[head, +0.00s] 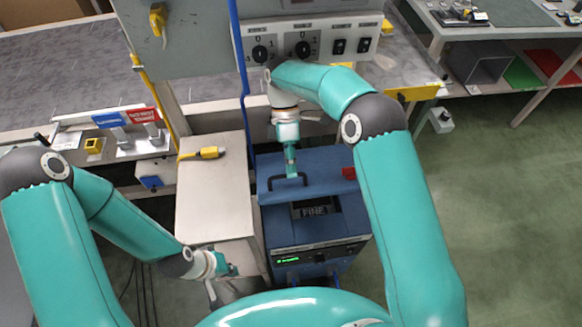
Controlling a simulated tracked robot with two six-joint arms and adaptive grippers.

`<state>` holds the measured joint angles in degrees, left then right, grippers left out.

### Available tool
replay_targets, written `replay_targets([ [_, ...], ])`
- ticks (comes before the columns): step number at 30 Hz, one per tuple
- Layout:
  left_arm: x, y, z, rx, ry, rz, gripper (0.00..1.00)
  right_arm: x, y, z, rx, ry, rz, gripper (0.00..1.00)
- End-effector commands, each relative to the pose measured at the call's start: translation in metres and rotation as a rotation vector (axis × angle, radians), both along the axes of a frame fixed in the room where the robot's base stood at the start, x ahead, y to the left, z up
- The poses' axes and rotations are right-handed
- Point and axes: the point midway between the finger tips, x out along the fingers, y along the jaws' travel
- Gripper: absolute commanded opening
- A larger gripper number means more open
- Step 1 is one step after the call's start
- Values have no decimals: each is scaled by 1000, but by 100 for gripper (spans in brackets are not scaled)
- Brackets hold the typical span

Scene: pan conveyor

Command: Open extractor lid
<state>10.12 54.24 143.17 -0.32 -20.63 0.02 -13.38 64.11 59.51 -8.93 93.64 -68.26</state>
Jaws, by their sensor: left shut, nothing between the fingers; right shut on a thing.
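The extractor is a blue box (318,232) at the lower centre, with a green-lit front panel. Its blue lid (325,180) shows at the top, with a black handle (273,184). In front of the lid is a dark opening (316,209) with the letters "FINE" inside. My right gripper (291,173) points down at the handle and is shut on it; the fingertips are small in the picture. My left gripper (222,289) is shut and empty, low in the picture, left of the extractor and near the front of the pale cabinet.
A pale cabinet (213,190) stands left of the extractor, with a yellow connector (203,153) on top. A control panel (308,44) with knobs and switches is behind. A red piece (349,173) sits at the lid's right side. Green floor at right (480,210) is clear.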

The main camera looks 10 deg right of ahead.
Motion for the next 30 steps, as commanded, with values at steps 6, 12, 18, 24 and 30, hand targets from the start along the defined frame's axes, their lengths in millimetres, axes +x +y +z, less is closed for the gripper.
replay_targets([
  [6, 0, 0, -1, 0, 0, 0, 0, 5, -1, -4, 0, -21, -2, 17],
  [12, 0, 0, -1, 0, 0, 0, 0, 4, -1, -4, 0, -16, -2, 37],
  [18, 0, 0, -1, 0, 0, 0, 0, 3, 0, -3, 0, -13, -1, 37],
  [24, 0, 0, 0, 0, 0, 0, 0, 3, 0, 4, 1, -14, -2, 37],
  [30, 0, 0, 0, 0, 0, 0, 0, 3, 0, 33, 2, -17, -2, 37],
])
